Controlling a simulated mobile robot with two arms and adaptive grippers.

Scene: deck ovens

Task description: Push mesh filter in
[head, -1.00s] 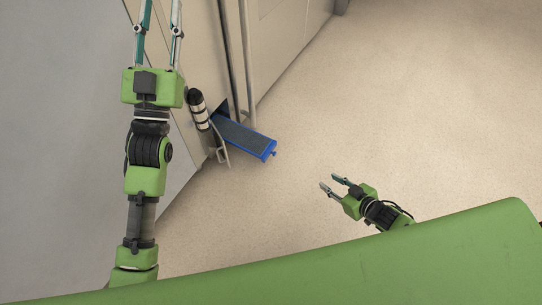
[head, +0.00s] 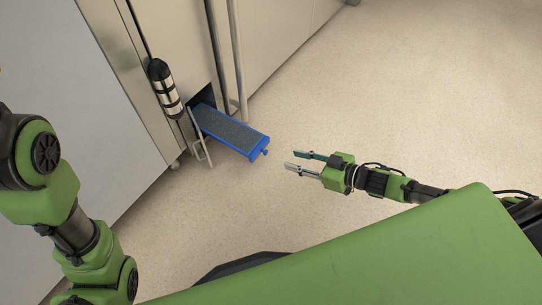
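The mesh filter (head: 232,131) is a long blue-framed tray with a grey mesh top and a small blue knob at its outer end. It sticks out of a dark slot (head: 202,99) low in the metal cabinet front. My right gripper (head: 297,161) is to the right of the filter's knob end, its two fingers apart and pointing left towards it. A gap shows between the fingertips and the knob, and nothing is between the fingers. My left arm shows at the left edge, but its gripper is out of the view.
A black and silver cylinder (head: 165,88) is on the cabinet front, left of the slot. A bent metal handle (head: 199,138) stands beside the filter. Vertical pipes (head: 236,60) run just right of the slot. The speckled floor (head: 400,100) to the right is clear.

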